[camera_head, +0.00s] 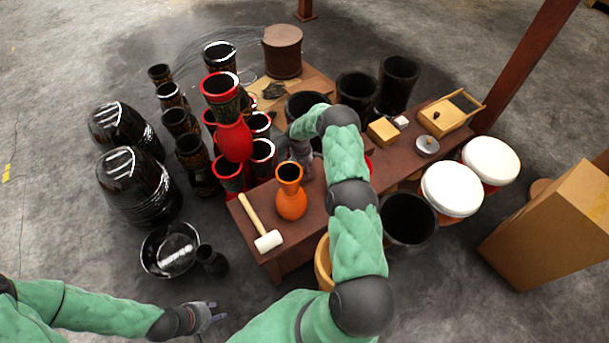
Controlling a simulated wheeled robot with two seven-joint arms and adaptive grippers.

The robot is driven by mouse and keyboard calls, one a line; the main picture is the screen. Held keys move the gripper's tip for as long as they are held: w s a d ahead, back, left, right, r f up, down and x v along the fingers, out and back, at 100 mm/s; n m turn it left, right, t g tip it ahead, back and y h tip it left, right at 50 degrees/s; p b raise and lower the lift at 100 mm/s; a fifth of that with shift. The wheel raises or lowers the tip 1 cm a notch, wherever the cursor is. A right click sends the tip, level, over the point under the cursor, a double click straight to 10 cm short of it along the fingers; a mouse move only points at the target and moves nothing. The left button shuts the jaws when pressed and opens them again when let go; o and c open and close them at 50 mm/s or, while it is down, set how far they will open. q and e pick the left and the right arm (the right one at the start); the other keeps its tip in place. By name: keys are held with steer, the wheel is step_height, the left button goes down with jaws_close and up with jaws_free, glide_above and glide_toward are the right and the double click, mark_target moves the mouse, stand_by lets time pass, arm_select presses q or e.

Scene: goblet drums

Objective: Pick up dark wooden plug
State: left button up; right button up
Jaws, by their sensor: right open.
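I cannot single out the dark wooden plug with certainty. A small dark piece (436,115) sits in the light wooden tray (455,104) at the table's far right end. My right arm reaches over the middle of the brown table (262,248). Its gripper (301,158) is open, pointing down near the tabletop behind the orange vase, and partly hidden. Whether anything lies between its fingers cannot be seen. My left gripper (211,316) is low at the left, above the floor, empty with its fingers apart.
An orange vase (291,204) and a white-headed mallet (268,241) are on the table's near left. Red and black goblet drums (233,138) crowd the left side. White-topped drums (452,188) and a cardboard box (552,225) stand at right. A wooden block (383,131) lies on the table.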

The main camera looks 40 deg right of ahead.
jaws_close()
steer(key=shift+r, duration=0.15)
